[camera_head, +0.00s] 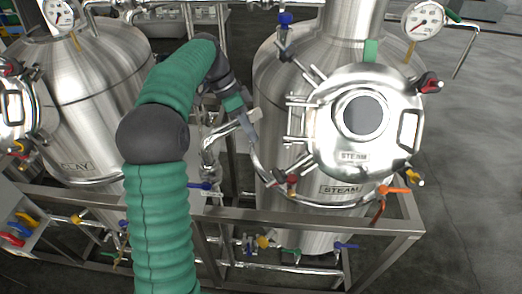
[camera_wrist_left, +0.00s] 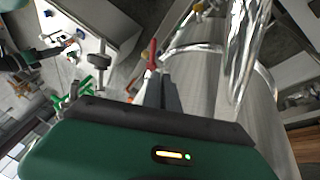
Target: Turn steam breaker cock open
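The steel tank (camera_head: 280,110) labelled STEAM stands right of centre in the head view. An orange-handled cock (camera_head: 393,190) is at its lower right, and a small red handle (camera_head: 292,181) is at its lower left. I cannot tell which is the steam breaker cock. My left gripper (camera_head: 253,134) is left of the round hatch, pointing down, above the red handle. In the left wrist view its two grey fingers (camera_wrist_left: 162,92) lie close together with nothing visible between them. A red handle (camera_wrist_left: 152,53) appears just beyond their tips; contact is unclear. My right gripper is not in view.
The round hatch (camera_head: 327,125) has protruding clamps beside my left gripper. A steel frame rail (camera_head: 300,221) runs in front, with blue- and yellow-handled valves below. Another tank (camera_head: 85,95) stands left. Open floor (camera_head: 475,150) lies right.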

